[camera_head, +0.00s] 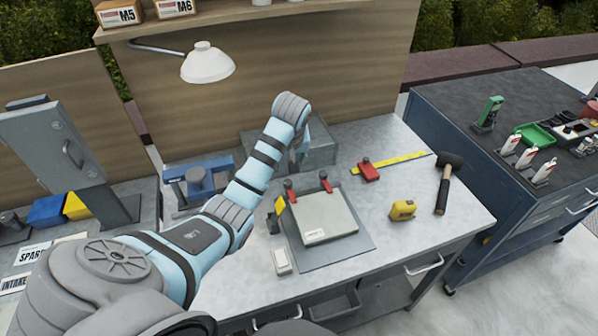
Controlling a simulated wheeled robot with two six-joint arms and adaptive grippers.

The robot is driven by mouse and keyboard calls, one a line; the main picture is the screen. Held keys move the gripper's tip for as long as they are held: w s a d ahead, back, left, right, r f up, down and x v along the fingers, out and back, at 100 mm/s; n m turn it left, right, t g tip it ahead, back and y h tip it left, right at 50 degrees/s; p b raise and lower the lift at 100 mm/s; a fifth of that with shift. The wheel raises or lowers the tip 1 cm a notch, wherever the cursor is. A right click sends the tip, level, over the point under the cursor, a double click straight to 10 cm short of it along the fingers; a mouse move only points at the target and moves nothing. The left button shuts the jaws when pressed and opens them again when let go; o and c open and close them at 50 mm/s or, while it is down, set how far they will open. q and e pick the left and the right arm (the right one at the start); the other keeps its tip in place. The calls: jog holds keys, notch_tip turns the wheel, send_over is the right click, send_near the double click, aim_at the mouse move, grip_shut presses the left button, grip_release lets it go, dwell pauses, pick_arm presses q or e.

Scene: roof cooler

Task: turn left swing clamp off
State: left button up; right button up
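A light grey rectangular plate (325,218) lies on a darker grey base plate (357,244) on the bench. Two small clamps with red tops stand at its back edge: the left swing clamp (290,187) and the right swing clamp (325,180). My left arm reaches in from the left, and its wrist bends over behind the clamps. My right gripper is out of view.
A yellow tape measure (402,210), a hammer (444,185), a red block (368,170) and a yellow ruler (400,160) lie to the right. A lamp (207,63) hangs above. A grey box (318,152) stands behind.

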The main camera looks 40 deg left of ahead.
aim_at(288, 182)
pick_arm(q)
jog(key=x, duration=0.3)
jog(key=s+b+x, duration=0.1)
jog(key=x, duration=0.2)
jog(key=b+x, duration=0.1)
jog(key=x, duration=0.2)
jog(key=shift+s+d+f, duration=0.2)
jog(key=shift+d+f, duration=0.1)
jog(key=shift+f, duration=0.15)
jog(key=w+f, duration=0.1)
jog(key=w+a+f+b, duration=0.1)
jog(key=f, duration=0.1)
jog(key=shift+f, duration=0.1)
jog(key=shift+s+r, duration=0.2)
jog(key=shift+s, duration=0.05)
jog(key=shift+c, duration=0.4)
jog(key=shift+s, duration=0.1)
jog(key=c, duration=0.4)
jog(key=shift+d, duration=0.1)
grip_shut()
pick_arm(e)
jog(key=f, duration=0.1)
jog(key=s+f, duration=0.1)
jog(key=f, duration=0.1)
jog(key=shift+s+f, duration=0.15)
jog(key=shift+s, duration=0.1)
